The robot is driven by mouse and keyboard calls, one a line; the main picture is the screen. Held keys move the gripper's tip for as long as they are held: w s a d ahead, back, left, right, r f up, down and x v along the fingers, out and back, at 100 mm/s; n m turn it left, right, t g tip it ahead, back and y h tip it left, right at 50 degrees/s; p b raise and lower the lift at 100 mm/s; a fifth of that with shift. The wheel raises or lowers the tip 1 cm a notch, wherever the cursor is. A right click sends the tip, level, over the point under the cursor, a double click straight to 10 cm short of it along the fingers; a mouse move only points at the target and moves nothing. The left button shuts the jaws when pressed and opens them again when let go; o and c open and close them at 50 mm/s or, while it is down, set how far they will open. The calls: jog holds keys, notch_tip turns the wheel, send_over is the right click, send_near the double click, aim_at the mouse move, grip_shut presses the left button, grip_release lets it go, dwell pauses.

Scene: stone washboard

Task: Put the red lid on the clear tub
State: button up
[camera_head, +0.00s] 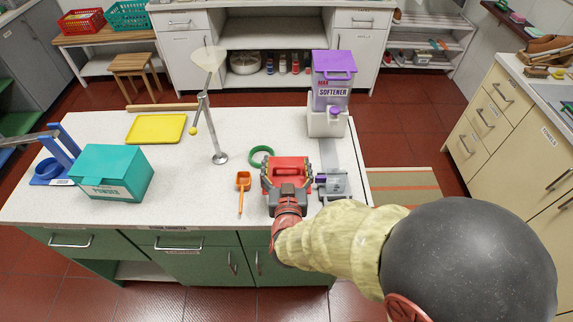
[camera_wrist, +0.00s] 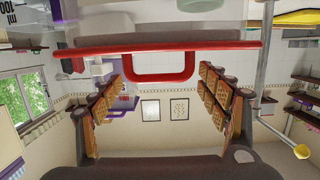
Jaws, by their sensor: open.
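The red lid (camera_head: 287,164) is near the front of the counter, under my gripper (camera_head: 288,188). In the wrist view, which looks upside down, the lid (camera_wrist: 205,49) lies across the top, with its red loop handle (camera_wrist: 160,78) pointing toward my gripper (camera_wrist: 168,85). The gripper is open, its two padded fingers apart on either side of the handle. A pale, see-through body (camera_wrist: 150,28) shows on the lid's far side; it may be the clear tub. I cannot tell whether the lid is seated on it. My gripper hides much of this spot in the head view.
A clear container with purple (camera_head: 336,184) stands just right. The orange scoop (camera_head: 242,184) and green ring (camera_head: 261,156) lie left and behind.

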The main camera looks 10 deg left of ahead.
dwell(0.3)
jog(key=shift+r, duration=0.25)
jog(key=p+v, duration=0.3)
jog(key=v, duration=0.9)
jog(key=shift+r, duration=0.45)
jog(key=shift+w, duration=0.1)
